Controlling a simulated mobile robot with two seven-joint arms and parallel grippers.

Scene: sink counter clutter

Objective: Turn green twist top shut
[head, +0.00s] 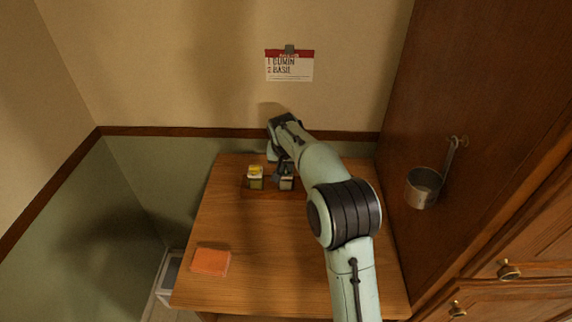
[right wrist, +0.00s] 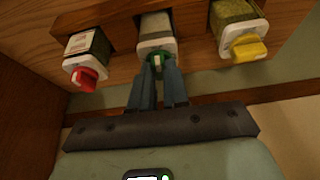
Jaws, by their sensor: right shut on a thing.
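The green twist top (right wrist: 154,57) is on the middle jar (right wrist: 156,32) in the right wrist view. My right gripper (right wrist: 159,68) has its two blue-grey fingers closed on the green top, which is partly hidden between them. In the head view my right gripper (head: 279,168) reaches down at the jars near the back of the wooden table, and the arm hides much of the middle jar. I cannot tell how far the top is turned. My left gripper is not in view.
A jar with a yellow top (head: 255,172) stands to the left. A jar with a red top (right wrist: 85,77) shows in the right wrist view. An orange block (head: 210,261) lies at the table's (head: 235,220) front left. A metal cup (head: 423,187) hangs on the right.

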